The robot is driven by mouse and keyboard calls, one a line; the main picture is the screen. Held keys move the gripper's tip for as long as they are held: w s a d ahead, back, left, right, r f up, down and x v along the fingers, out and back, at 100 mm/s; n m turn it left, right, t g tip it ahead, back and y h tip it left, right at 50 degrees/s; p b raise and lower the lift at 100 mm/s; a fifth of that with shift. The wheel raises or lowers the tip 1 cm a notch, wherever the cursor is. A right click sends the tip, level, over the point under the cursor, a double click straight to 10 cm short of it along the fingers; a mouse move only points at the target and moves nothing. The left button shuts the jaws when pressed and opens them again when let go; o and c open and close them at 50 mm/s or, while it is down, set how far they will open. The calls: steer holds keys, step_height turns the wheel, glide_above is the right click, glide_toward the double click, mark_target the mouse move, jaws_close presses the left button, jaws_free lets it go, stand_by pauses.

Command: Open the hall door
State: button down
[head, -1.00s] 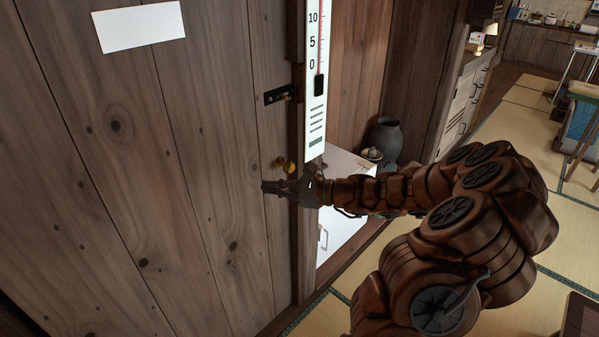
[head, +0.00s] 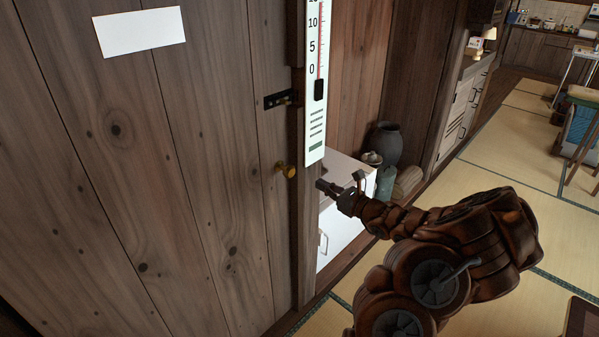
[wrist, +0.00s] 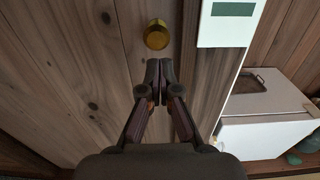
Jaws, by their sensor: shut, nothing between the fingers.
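The hall door (head: 130,170) is a wall of brown wooden planks filling the left of the head view. Its round brass knob (head: 286,170) sits near the door's right edge and also shows in the wrist view (wrist: 157,34). A dark latch (head: 281,98) is mounted above the knob, across the door's edge. My gripper (head: 320,185) is shut and empty, to the right of the knob and slightly lower in the head view. In the wrist view my fingertips (wrist: 159,64) are together just below the knob, apart from it in the picture.
A white thermometer board (head: 316,90) hangs on the post right of the door. A white cabinet (head: 345,215), a dark jar (head: 384,143) and a bundle of logs (head: 408,182) stand beyond it. Open tatami floor (head: 480,170) lies to the right.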

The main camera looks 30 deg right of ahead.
mark_target(293, 169)
steer(key=p+x, duration=0.2)
steer(key=x, duration=0.7)
steer(key=shift+w+a+p, duration=0.15)
steer(key=shift+w+p, duration=0.2)
steer(key=shift+p, duration=0.05)
